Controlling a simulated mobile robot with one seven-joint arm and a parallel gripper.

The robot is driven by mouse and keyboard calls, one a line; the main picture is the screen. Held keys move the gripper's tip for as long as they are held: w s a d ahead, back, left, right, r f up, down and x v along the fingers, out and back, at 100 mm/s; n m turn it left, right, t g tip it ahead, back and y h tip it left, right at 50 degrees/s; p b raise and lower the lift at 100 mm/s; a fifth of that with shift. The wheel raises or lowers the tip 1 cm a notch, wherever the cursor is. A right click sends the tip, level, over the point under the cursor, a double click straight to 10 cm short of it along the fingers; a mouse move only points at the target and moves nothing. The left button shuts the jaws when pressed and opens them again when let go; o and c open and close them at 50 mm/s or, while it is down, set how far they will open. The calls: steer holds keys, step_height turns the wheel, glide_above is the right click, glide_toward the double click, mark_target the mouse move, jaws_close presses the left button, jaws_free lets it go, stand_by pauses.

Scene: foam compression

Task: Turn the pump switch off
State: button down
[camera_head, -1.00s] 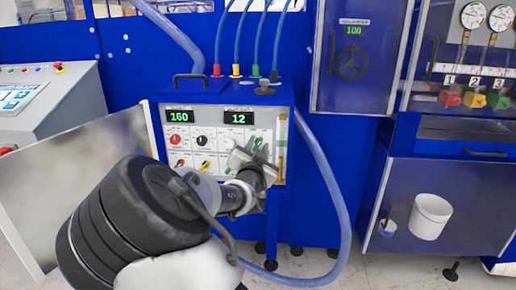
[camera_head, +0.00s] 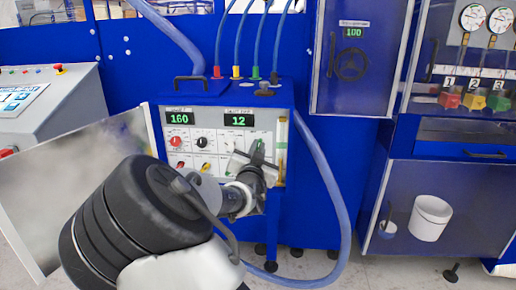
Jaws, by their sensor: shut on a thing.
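The control panel (camera_head: 207,122) is on the front of a blue box, with two green readouts, 160 and 12, and several knobs. My gripper (camera_head: 250,160) is at the right part of this panel, near the clear vertical tube. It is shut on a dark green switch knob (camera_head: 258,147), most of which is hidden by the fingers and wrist. Whether this knob is the pump switch cannot be read. A red knob (camera_head: 175,142), a black knob (camera_head: 202,142) and a yellow-marked knob (camera_head: 206,166) show left of the gripper.
The box's open door (camera_head: 90,190) stands out to the left. A thick blue hose (camera_head: 338,190) loops down on the right. A grey console (camera_head: 50,105) stands at far left. A cabinet with a white bucket (camera_head: 430,217) is at the right.

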steer(key=n+p, duration=0.1)
steer(key=n, duration=0.2)
steer(key=n+p, duration=0.1)
steer(key=n, duration=0.2)
steer(key=n+p, duration=0.1)
steer(key=n, duration=0.3)
steer(key=shift+a, duration=0.25)
steer(key=shift+n, duration=0.3)
steer(key=c, duration=1.8)
jaws_free()
steer(key=s, duration=0.5)
steer(key=s+p, duration=0.1)
steer(key=s, duration=0.5)
steer(key=s+p, duration=0.1)
steer(key=s, duration=0.5)
steer(key=shift+s+a, duration=0.25)
